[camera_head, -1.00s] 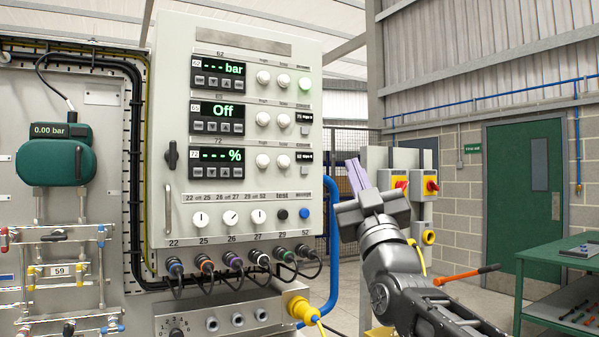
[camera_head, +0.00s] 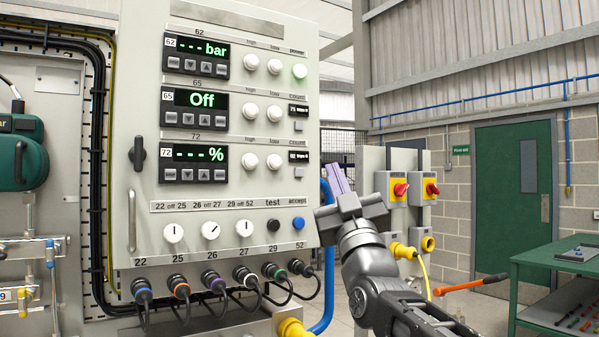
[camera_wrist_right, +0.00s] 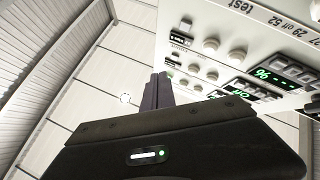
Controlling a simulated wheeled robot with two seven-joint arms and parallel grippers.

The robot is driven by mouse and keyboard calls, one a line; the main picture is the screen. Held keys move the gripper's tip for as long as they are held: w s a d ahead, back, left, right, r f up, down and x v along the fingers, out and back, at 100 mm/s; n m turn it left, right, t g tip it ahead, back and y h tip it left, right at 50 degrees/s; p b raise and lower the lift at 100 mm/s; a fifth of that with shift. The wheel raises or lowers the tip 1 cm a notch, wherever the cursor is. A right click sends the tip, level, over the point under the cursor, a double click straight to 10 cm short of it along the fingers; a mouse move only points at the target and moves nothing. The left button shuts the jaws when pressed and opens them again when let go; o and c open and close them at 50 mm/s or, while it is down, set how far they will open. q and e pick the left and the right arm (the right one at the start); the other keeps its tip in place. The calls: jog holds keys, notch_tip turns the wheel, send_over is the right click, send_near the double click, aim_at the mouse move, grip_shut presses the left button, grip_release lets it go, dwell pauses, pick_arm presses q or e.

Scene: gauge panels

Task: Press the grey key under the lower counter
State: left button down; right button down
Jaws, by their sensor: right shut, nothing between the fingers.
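The lower counter (camera_head: 299,157) is a small dark display at the right edge of the light grey panel. The small grey key (camera_head: 299,170) sits just under it. In the wrist view the panel appears turned over, with the lower counter (camera_wrist_right: 180,38) and its key (camera_wrist_right: 186,24) beyond the fingers. My right gripper (camera_head: 338,178) is shut and empty, its purplish fingers pointing up, just right of the panel edge and apart from the key. Its fingers (camera_wrist_right: 157,90) also show in the wrist view. My left gripper is not in view.
An upper counter (camera_head: 299,111) has a similar grey key (camera_head: 298,126). Left of them are white knobs and three green displays. A blue button (camera_head: 297,224) sits below. Red-and-yellow switches (camera_head: 398,189) stand behind my right arm. A green table (camera_head: 560,262) is at right.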

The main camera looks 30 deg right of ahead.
aim_at(302, 162)
jog(key=w+p, duration=0.4)
jog(key=w, duration=0.4)
jog(key=shift+w+d+p, duration=0.1)
jog(key=shift+w+p, duration=0.05)
jog(key=shift+p, duration=0.25)
jog(key=shift+w, duration=0.1)
dwell(1.6)
jog(key=shift+w, duration=0.35)
jog(key=shift+w, duration=0.3)
dwell(0.6)
jog(key=shift+s+f+b, duration=0.1)
jog(key=shift+s+b, duration=0.35)
jog(key=shift+b, duration=0.2)
jog(key=shift+s, duration=0.35)
